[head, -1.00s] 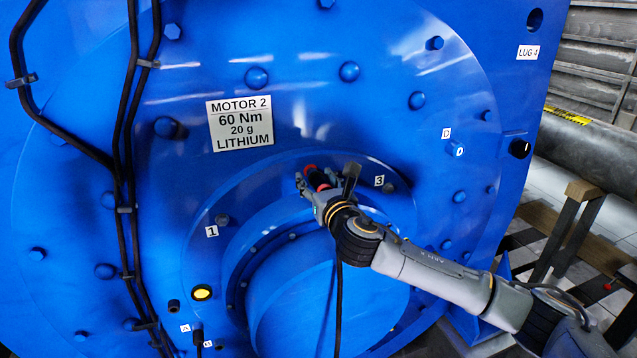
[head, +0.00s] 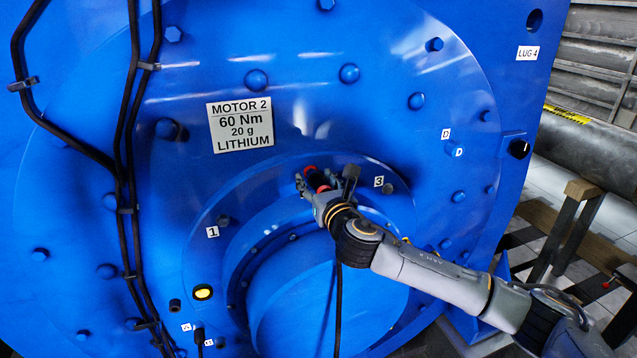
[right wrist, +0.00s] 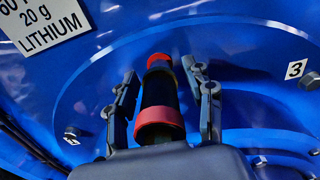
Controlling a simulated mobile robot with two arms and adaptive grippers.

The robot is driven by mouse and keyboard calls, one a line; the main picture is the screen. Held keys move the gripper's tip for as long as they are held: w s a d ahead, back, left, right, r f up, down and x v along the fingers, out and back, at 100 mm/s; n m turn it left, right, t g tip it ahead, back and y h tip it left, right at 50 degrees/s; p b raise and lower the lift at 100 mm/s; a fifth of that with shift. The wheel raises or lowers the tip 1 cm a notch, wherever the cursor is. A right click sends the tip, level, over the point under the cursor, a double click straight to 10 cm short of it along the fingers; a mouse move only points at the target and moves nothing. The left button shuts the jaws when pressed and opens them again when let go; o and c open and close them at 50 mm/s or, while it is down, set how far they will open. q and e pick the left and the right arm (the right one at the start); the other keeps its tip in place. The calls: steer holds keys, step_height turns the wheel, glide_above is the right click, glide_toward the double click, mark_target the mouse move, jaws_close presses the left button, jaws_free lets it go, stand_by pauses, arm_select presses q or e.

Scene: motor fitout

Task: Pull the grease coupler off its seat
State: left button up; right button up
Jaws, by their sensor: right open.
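The grease coupler (right wrist: 159,103) is a black cylinder with a red collar at its near end and a red ring at its far end, by the blue motor face. In the head view its red ends (head: 310,170) show beside my right gripper (head: 318,184). In the right wrist view the fingers of my right gripper (right wrist: 160,88) stand apart, one on each side of the coupler, with gaps visible. The coupler's seat is hidden behind its far end. My left gripper is not in view.
The blue motor (head: 300,105) fills most of the view. A label plate (head: 240,125) sits above left of the coupler, and a tag marked 3 (head: 379,181) to its right. Bolt heads stick out around it. A black hose (head: 338,310) hangs below my right gripper. Black cables (head: 122,160) run down the left.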

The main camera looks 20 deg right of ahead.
jaws_close()
stand_by(0.3)
steer(key=shift+s, duration=0.15)
steer(key=shift+s+r+p, duration=0.1)
steer(key=shift+s+p, duration=0.45)
steer(key=shift+s, duration=0.4)
steer(key=shift+s+d+p, duration=0.15)
steer(key=shift+s+p, duration=0.55)
steer(key=shift+s, duration=1.25)
